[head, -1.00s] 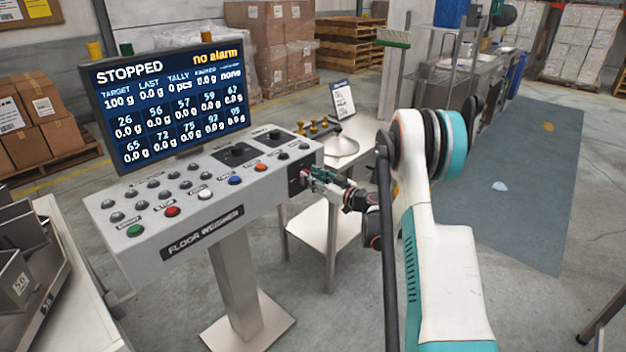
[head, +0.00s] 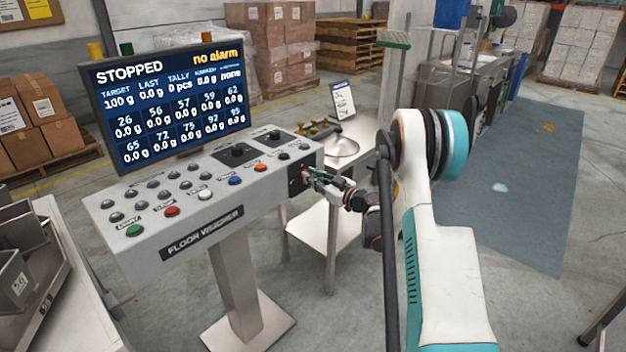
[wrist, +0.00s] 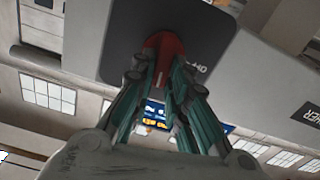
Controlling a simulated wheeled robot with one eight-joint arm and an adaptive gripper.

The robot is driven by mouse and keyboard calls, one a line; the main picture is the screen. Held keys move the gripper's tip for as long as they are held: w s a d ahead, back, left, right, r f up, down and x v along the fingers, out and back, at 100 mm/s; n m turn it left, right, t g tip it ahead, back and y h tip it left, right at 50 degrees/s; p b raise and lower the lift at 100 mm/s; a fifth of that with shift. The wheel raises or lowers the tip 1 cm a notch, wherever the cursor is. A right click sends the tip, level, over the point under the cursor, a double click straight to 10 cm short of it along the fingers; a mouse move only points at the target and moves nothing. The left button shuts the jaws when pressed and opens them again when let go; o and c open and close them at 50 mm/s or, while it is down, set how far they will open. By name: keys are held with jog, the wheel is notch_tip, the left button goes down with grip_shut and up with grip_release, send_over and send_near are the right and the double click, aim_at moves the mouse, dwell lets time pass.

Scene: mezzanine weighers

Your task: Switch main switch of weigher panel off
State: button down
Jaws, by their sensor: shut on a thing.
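The weigher panel (head: 202,226) is a light grey sloped console on a steel post, labelled FLOOR WEIGHER. Its screen (head: 170,98) reads STOPPED and "no alarm". The main switch is a red handle (wrist: 163,48) on a dark plate (wrist: 203,32) on the panel's right end; in the head view my gripper mostly hides it. My gripper (head: 308,176) is at that end face. In the wrist view its teal fingers (wrist: 163,82) are shut on the red handle. Part of the plate's lettering shows beside the handle; the switch's exact setting cannot be read.
A small steel table (head: 345,150) with brass weights and a sign stands just behind my gripper. A table with metal bins (head: 22,245) is at the left. The blue-grey floor mat (head: 500,185) at the right is mostly clear.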

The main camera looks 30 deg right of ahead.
jog(key=n, duration=0.4)
jog(key=n+b, duration=0.1)
jog(key=n, duration=0.3)
jog(key=a+f+n, duration=0.1)
jog(key=n, duration=0.3)
jog(key=shift+s+b, duration=0.2)
jog(key=shift+b, duration=0.2)
jog(key=shift+a+f+n, duration=0.1)
jog(key=shift+f+n, duration=0.05)
jog(key=shift+n, duration=0.9)
jog(key=shift+f+n, duration=0.1)
jog(key=shift+n, duration=0.95)
jog(key=c, duration=1.6)
grip_release()
jog(key=shift+o, duration=0.2)
jog(key=shift+s, duration=0.1)
jog(key=v, duration=1.2)
